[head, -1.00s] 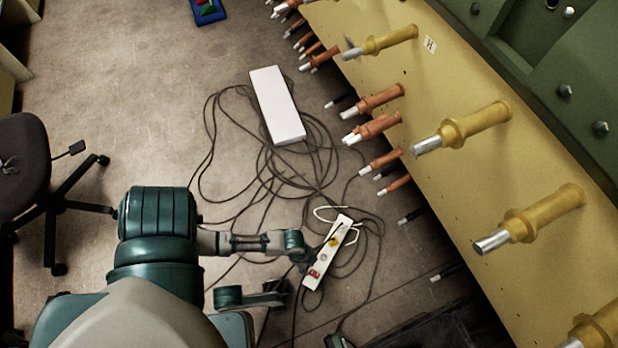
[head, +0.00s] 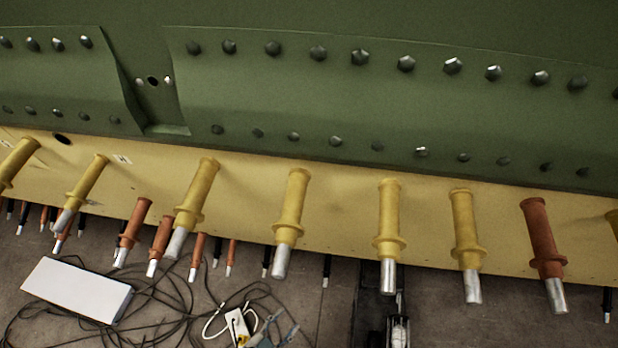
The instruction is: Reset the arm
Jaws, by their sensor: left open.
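My left gripper (head: 280,328) shows only in part at the bottom edge of the head view, left of centre. Its fingertips are apart and hold nothing that I can see. It appears in front of the white power strip (head: 236,326) on the floor, with no visible contact. The rest of my left arm is below the picture. My right gripper is not in view.
A green riveted fuselage panel (head: 300,90) fills the top. Below it, a yellow panel (head: 340,215) carries several protruding yellow fasteners (head: 290,210) and orange ones (head: 540,235). A white box (head: 76,290) and black cables lie on the floor.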

